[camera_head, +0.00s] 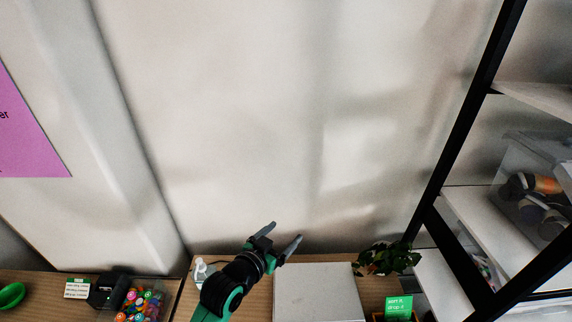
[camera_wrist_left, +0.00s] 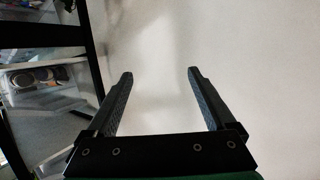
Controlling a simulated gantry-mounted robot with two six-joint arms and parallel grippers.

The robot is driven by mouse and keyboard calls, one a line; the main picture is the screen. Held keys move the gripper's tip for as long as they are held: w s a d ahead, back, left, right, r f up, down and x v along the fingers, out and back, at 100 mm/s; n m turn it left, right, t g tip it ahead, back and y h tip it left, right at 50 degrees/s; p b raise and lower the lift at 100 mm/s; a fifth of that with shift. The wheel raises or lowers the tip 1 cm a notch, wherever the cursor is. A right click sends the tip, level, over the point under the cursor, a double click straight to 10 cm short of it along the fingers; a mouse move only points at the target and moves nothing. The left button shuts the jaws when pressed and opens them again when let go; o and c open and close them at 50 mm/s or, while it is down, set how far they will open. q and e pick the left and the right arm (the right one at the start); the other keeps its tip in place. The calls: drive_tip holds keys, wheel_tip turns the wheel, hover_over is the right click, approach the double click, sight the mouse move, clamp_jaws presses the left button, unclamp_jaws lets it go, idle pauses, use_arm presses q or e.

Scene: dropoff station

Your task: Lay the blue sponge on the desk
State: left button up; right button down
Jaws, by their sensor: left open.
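My left gripper (camera_head: 285,236) is open and empty, raised in front of the pale wall just above the back of the desk (camera_head: 256,291). In the left wrist view its two fingers (camera_wrist_left: 158,72) stand wide apart with only wall between them. The wooden desk shows along the bottom of the head view. I see no blue sponge in either view. My right gripper is not in view.
A grey-white box (camera_head: 318,292) sits on the desk right of my left arm. A plant (camera_head: 387,258) and a green sign (camera_head: 398,307) are further right. A clear bin of colourful items (camera_head: 140,303) is at left. A black-framed shelf (camera_head: 505,225) stands at right.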

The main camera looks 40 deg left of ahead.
use_arm(q)
drive_tip(key=w+d+r+m+t+h, duration=0.1)
drive_tip(key=d+r+t, duration=0.2)
drive_tip(key=r, duration=0.7)
drive_tip(key=d+r+t, duration=0.2)
drive_tip(key=d+r, duration=0.1)
drive_tip(key=r, duration=0.8)
drive_tip(key=s+d+r+t+h+p, duration=0.1)
drive_tip(key=s+r, duration=0.4)
drive_tip(key=r, duration=0.6)
drive_tip(key=s+d+r+m+t+h+p, duration=0.1)
drive_tip(key=s+d+r+t+p, duration=0.3)
drive_tip(key=r, duration=0.8)
drive_tip(key=s+d+r+t+h+p, duration=0.2)
drive_tip(key=s+r, duration=0.4)
drive_tip(key=r, duration=0.5)
drive_tip(key=shift+d+r+m+t+p, duration=0.25)
drive_tip(key=shift+d+m+t+p, duration=0.15)
drive_tip(key=shift+d+t+p, duration=0.4)
drive_tip(key=shift+a, duration=0.25)
